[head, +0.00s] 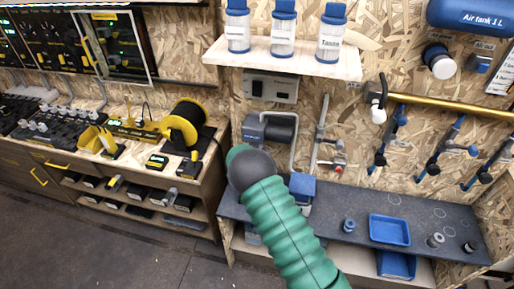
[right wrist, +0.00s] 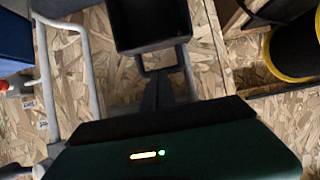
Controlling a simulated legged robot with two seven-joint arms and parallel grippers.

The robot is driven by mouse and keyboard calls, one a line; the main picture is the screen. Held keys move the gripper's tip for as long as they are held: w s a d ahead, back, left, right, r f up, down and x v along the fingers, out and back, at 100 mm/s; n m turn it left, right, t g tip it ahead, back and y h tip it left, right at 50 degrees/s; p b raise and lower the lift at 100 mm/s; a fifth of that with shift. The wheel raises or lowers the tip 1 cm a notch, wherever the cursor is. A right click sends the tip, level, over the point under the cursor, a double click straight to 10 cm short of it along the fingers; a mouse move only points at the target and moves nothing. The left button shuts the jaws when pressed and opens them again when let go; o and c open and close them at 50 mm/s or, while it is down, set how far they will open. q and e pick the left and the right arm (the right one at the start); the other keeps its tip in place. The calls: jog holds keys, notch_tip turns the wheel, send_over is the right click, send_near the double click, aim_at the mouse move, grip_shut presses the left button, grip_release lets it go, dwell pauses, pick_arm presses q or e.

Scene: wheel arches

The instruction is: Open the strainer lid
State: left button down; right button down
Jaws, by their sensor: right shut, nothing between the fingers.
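I cannot tell for sure which part is the strainer lid. In the right wrist view a dark box-shaped part (right wrist: 150,24) with a hollow face is at the top, with a dark loop (right wrist: 163,66) below it. My right gripper (right wrist: 160,88) is shut and empty, its dark fingertips close to the loop; contact cannot be told. In the head view my green right arm reaches up to the wall, and its fingers are hidden behind the dark round joint. A blue and dark cylindrical unit (head: 272,128) sits on the wall just above that joint. My left gripper is not in view.
A pale pipe (head: 295,148) runs beside the unit, and a blue box (head: 302,185) is below it. A yellow-black spool (head: 184,124) stands on the left bench. The grey shelf (head: 345,243) on the right holds a blue tray (head: 389,229). A white bottle shelf (head: 290,60) is above.

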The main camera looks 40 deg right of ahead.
jog(key=shift+w+d, duration=0.1)
jog(key=shift+d, duration=0.05)
jog(key=shift+a+r, duration=0.1)
jog(key=shift+a, duration=0.1)
dwell(0.3)
jog(key=v, duration=1.7)
jog(key=s+a+n+y, duration=0.35)
jog(key=a+y, duration=0.25)
jog(key=a, duration=0.5)
jog(key=s+a+n+g+y, duration=0.1)
jog(key=s+a+n+g, duration=0.1)
jog(key=s, duration=0.7)
jog(key=s+a+f+n+g+y, duration=0.1)
jog(key=s+a+n+g+y, duration=0.1)
jog(key=s, duration=0.8)
jog(key=shift+s+a+n+g+p, duration=0.15)
jog(key=shift+a+n+g+p, duration=0.25)
jog(key=shift+a+n+g, duration=0.6)
jog(key=shift+d+n+t, duration=0.15)
jog(key=shift+n+t, duration=0.1)
jog(key=shift+t, duration=0.15)
